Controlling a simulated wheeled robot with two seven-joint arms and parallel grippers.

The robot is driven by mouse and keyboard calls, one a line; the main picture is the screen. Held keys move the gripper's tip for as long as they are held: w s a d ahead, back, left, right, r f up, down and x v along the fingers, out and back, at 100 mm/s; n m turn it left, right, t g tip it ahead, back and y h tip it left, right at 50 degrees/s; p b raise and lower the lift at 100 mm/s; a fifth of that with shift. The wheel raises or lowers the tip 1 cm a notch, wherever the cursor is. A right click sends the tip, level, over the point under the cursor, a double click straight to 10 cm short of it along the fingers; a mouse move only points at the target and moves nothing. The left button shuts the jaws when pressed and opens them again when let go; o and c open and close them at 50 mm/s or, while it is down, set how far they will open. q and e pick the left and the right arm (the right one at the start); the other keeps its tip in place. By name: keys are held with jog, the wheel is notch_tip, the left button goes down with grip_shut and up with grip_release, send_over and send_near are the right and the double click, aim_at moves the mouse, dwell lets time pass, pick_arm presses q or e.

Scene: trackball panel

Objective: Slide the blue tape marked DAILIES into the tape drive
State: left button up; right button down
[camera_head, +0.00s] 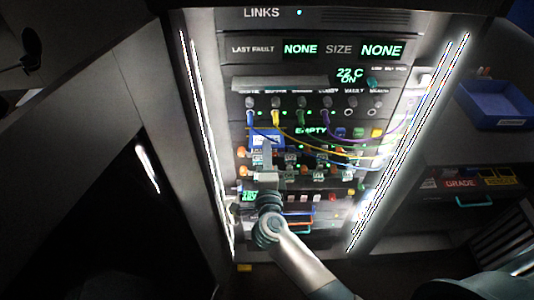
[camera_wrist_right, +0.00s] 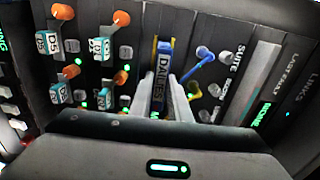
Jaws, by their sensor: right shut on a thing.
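The blue tape (camera_head: 262,135) is in front of the rack panel, left of the green EMPTY display (camera_head: 311,130). In the right wrist view, the tape (camera_wrist_right: 166,45) shows a pale label reading DAILIES and a yellow strip at its far end. My right gripper (camera_head: 266,152) is shut on the tape; in the wrist view its two pale fingers (camera_wrist_right: 163,88) lie on either side of the label. The tape drive's slot cannot be made out, and I cannot tell whether the tape touches the panel. My left gripper is not in view.
Blue, yellow and purple cables (camera_head: 392,137) hang across the panel near the tape. Orange knobs (camera_wrist_right: 122,18) and small tagged switches line the panel. A blue tray (camera_head: 495,103) stands at the right, above a shelf with a GRADE label (camera_head: 460,184). Bright light strips flank the rack.

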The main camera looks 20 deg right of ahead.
jog(key=shift+p+x, duration=0.35)
jog(key=shift+x, duration=1.2)
jog(key=c, duration=1.6)
grip_release()
jog(key=shift+s, duration=0.1)
jog(key=shift+s+a+f, duration=0.1)
jog(key=shift+s+a, duration=0.05)
jog(key=shift+s, duration=0.25)
jog(key=b+v, duration=0.5)
jog(key=v, duration=1.1)
jog(key=shift+s+r+b, duration=0.2)
jog(key=shift+b, duration=0.1)
